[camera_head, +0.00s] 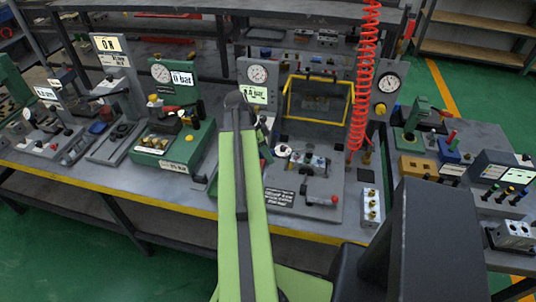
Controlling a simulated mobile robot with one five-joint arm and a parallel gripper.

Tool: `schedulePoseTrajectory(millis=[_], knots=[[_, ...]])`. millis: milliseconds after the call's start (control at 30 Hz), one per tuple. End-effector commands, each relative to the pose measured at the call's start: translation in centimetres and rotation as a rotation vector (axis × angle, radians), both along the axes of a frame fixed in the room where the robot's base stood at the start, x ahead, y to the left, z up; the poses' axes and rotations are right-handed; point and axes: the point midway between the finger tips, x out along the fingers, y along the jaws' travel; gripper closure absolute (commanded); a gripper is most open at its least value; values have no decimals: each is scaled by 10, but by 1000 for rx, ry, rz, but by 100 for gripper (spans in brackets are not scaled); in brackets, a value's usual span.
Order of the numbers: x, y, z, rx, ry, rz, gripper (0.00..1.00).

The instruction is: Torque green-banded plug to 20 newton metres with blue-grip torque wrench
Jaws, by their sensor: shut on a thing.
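My green arm (245,210) rises from the bottom centre to a dark joint. A small part of it shows to the right of that joint. My gripper is hidden behind the arm, so I cannot see its jaws or anything in them. At the right, small dark upright pieces with yellow and green colouring (508,190) stand in front of a display box. They are too small to tell which one is a green-banded plug. I cannot make out a blue-grip torque wrench.
A grey valve fixture (305,200) with a yellow frame (318,97) stands right of my arm. A red coiled hose (366,70) hangs beside it. A green gauge station (175,145) is on the left. A silver block (515,232) sits at the right edge. Other stations crowd the bench.

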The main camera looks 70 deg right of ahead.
Motion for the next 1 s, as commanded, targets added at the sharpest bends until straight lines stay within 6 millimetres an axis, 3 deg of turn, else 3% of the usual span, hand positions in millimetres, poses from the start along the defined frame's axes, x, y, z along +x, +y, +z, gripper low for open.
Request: schedulePoseTrajectory(millis=[533,1000], knots=[[0,0,-14,-1,1,0,100],[1,-3,-14,-1,1,-15,100]])
